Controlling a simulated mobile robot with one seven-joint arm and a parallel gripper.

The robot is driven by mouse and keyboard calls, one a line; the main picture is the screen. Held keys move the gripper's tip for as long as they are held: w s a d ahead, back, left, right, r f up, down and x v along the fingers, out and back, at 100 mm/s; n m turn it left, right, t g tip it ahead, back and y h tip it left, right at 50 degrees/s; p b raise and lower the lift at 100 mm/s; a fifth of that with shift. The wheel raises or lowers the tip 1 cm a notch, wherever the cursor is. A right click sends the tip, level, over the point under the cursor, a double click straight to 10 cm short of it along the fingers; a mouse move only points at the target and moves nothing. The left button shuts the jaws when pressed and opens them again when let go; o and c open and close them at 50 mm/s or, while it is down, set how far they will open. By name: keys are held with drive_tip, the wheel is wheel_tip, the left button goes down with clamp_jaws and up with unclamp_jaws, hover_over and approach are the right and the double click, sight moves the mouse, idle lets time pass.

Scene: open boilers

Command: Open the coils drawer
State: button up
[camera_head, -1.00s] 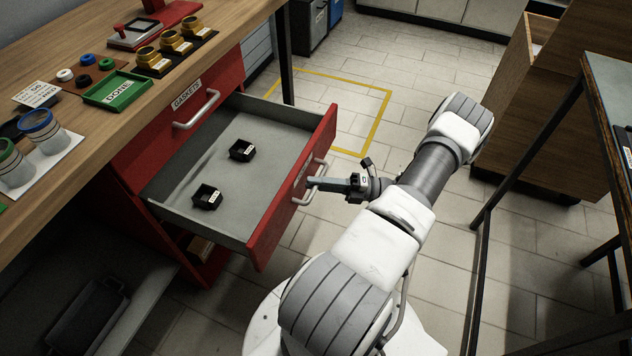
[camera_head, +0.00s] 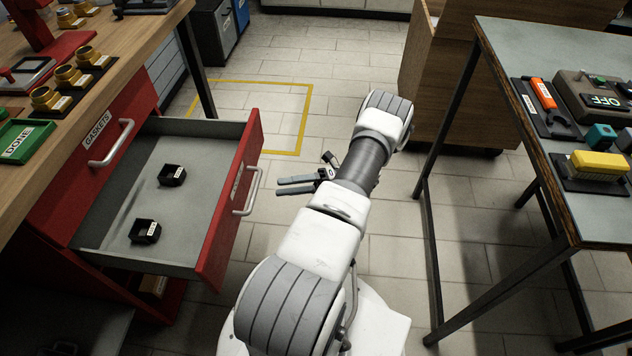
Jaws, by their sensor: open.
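The red drawer (camera_head: 229,211) below the gaskets drawer is pulled far out, with its grey tray (camera_head: 125,222) showing. Two small black labelled boxes (camera_head: 172,175) lie in it. The label on its front is too oblique to read. Its silver bar handle (camera_head: 251,190) faces my arm. My gripper (camera_head: 279,186) is open and empty, just right of the handle and apart from it. The closed drawer above, marked GASKETS (camera_head: 97,130), has its own silver handle (camera_head: 112,145).
The wooden workbench (camera_head: 136,49) above the drawers holds a green DONE tray (camera_head: 19,143) and several yellow rings. A metal-topped table (camera_head: 534,48) with tools stands at the right. Tiled floor with a yellow outline (camera_head: 308,110) lies clear behind my arm.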

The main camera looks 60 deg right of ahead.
drive_tip(key=b+v, duration=0.1)
drive_tip(key=v, duration=0.8)
idle(0.3)
